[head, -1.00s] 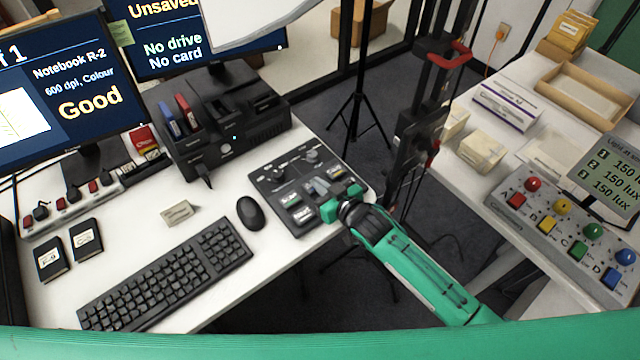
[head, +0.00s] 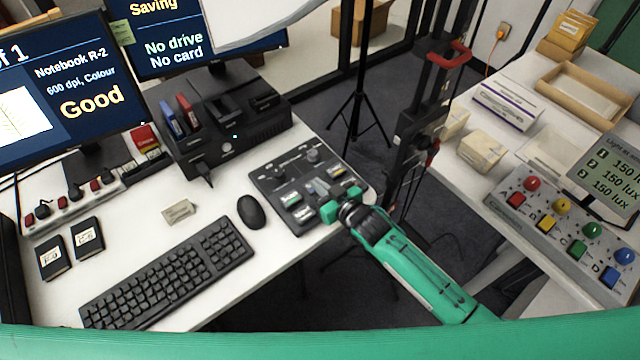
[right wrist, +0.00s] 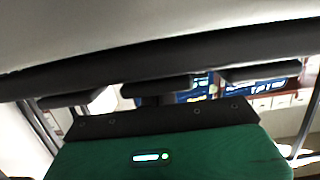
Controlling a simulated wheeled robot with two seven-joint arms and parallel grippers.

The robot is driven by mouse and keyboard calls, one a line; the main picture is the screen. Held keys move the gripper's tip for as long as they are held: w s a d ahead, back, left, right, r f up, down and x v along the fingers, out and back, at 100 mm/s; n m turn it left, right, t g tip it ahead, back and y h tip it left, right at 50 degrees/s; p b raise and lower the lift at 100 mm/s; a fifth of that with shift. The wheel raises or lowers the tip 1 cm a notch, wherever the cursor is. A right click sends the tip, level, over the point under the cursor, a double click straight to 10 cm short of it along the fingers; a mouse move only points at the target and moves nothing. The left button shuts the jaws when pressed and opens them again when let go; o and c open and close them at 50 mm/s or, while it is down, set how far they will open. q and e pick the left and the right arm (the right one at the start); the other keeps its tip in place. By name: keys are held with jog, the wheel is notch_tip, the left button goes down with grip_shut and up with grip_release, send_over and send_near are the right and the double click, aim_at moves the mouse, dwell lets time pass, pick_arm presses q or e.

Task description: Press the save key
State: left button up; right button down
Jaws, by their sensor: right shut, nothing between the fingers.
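A dark control panel (head: 270,178) with knobs and several labelled keys lies at the right end of the white desk. My right gripper (head: 320,188) is shut and empty, low over the panel's right part, its fingertips at the keys. Its green body hides some keys, and the key labels are too small to read, so I cannot tell which is the save key or whether the tips touch it. The screen at the back (head: 165,40) reads "Saving", with "No drive" and "No card". In the right wrist view, the green gripper body (right wrist: 170,155) is close under a pale and dark surface. My left gripper is out of view.
A black keyboard (head: 170,272) and mouse (head: 251,211) lie left of the panel. A black drive dock (head: 225,130) stands behind. A side table (head: 470,185) carries boxes and a button console.

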notch_tip(320, 180, up, 4)
jog(key=p, duration=0.3)
jog(key=shift+s+d+f+b, duration=0.2)
jog(key=shift+s+d+b, duration=0.3)
jog(key=shift+s, duration=0.35)
pick_arm(q)
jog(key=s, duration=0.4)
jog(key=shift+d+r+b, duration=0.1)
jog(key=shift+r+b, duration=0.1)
jog(key=shift+b, duration=0.2)
pick_arm(e)
jog(key=v, duration=0.8)
jog(key=shift+r, duration=0.25)
